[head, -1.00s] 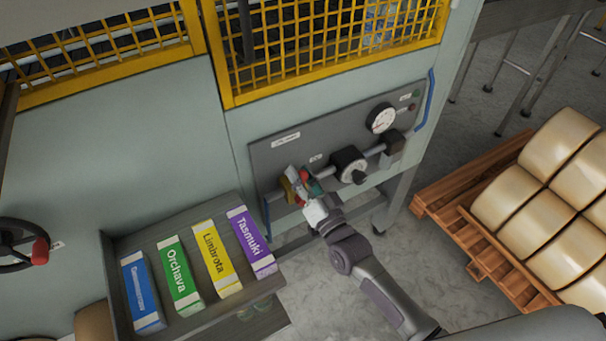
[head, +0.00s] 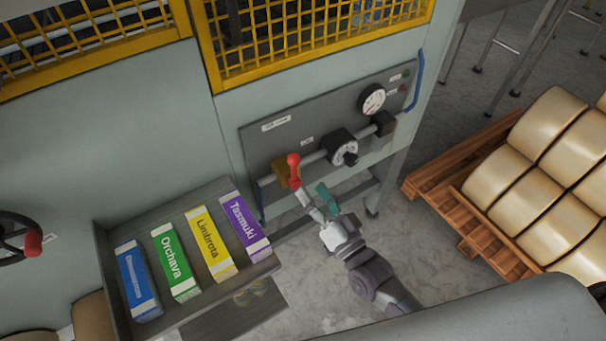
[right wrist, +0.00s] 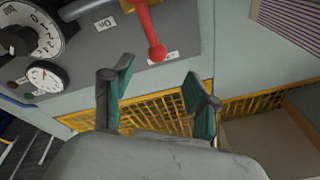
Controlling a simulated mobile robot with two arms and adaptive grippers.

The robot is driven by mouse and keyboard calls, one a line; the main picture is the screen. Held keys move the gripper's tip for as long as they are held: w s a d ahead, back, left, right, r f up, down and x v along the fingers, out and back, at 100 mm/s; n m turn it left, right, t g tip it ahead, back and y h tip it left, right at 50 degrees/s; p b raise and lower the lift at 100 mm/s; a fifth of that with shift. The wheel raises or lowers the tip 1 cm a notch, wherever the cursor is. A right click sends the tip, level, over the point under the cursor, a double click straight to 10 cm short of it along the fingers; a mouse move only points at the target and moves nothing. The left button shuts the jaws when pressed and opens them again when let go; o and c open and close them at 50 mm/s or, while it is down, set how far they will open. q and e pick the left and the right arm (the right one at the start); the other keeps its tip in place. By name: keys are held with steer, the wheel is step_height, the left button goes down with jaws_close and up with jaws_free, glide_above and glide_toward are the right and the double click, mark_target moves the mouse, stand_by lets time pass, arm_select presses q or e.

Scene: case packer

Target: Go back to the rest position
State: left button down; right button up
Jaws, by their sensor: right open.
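My right gripper (head: 316,200) is open and empty, just below and in front of the valve panel (head: 264,147). In the right wrist view, the gripper's two teal-padded fingers (right wrist: 159,88) stand well apart with nothing between them. A red valve lever (head: 294,166) sits on the pipe at the panel's lower left, beside a yellow-brown valve body (head: 280,171). The red lever (right wrist: 149,32) also shows in the right wrist view, beyond the fingertips and apart from them. My left gripper is not in view.
A rack (head: 222,285) with blue, green, yellow and purple cartons is left of my right arm. A pallet (head: 438,198) of cream rolls stands at the right. A gauge (head: 371,99) and a dial (head: 342,147) are on the panel. Grey floor is open below it.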

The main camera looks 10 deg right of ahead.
steer(key=shift+v, duration=1)
steer(key=s+d+f+n+g+h, duration=0.1)
steer(key=s+d+f+g, duration=0.15)
steer(key=f, duration=0.75)
steer(key=s+d+f+n+g+h, duration=0.1)
steer(key=s+d+f+g+h, duration=0.15)
steer(key=f, duration=0.85)
steer(key=s+d+f+n+g+h, duration=0.1)
steer(key=s+f+g, duration=0.3)
steer(key=f, duration=0.6)
steer(key=s+d+f+g, duration=0.1)
steer(key=s+f+g, duration=0.2)
steer(key=s, duration=0.6)
steer(key=s+d+f+n+g+h, duration=0.1)
steer(key=s+d+f+g, duration=0.1)
steer(key=s+f, duration=0.6)
steer(key=s+d+f+n+g+h, duration=0.1)
steer(key=s+f+g, duration=0.3)
steer(key=s, duration=0.7)
steer(key=shift+d+f, duration=0.4)
steer(key=shift+f, duration=0.5)
